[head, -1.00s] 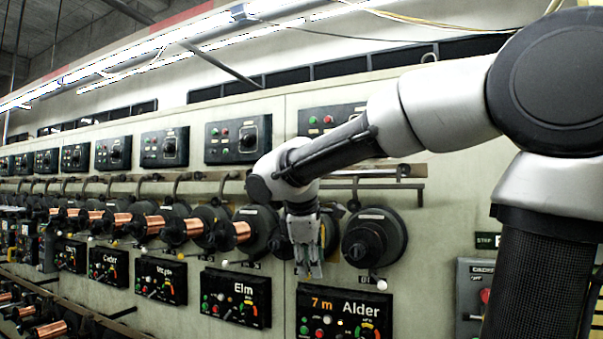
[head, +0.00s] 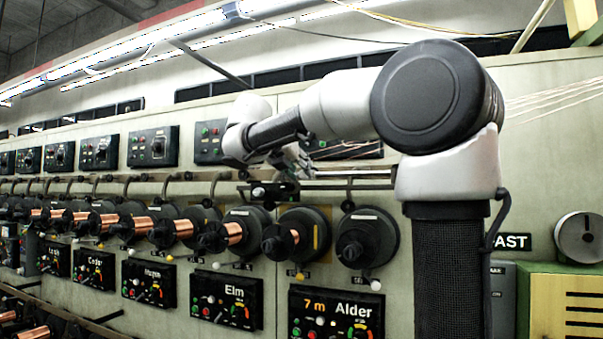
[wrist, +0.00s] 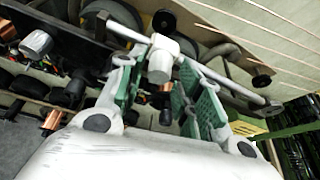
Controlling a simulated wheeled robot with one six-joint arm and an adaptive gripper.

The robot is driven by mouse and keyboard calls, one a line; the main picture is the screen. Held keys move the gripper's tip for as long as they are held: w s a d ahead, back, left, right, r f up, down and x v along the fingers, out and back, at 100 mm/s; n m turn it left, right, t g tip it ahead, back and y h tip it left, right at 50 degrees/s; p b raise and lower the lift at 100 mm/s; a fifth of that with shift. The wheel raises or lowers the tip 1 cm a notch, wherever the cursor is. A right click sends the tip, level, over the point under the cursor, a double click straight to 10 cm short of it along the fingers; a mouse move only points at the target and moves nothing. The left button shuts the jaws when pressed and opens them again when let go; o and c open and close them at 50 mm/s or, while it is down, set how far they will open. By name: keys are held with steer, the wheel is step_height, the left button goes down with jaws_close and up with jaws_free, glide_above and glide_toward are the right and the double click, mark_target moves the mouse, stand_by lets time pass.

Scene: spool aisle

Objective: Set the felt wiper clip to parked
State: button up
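In the wrist view, a pale T-shaped part with a blunt cylindrical end (wrist: 160,62) sits on a grey rod. It looks like the felt wiper clip, but I cannot read its setting. My gripper (wrist: 155,100) has its green-padded fingers apart, one on each side of this part; I see no firm contact. In the head view, my gripper (head: 287,165) is up at the rail above the Elm and Alder panels, partly hidden by my forearm. A dark fitting with a pale knob (head: 258,192) hangs just below it.
A row of spindles runs below the rail, several with copper spools (head: 285,240). The Alder panel (head: 337,315) reads 7 m. Another pale knob (wrist: 36,43) is at the left in the wrist view. Thin wires (wrist: 262,30) cross at upper right.

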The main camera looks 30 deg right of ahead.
steer(key=shift+x, duration=1.05)
jaws_close()
steer(key=s+d, duration=1.2)
steer(key=s, duration=0.4)
steer(key=shift+d, duration=0.15)
jaws_free()
steer(key=v, duration=1.2)
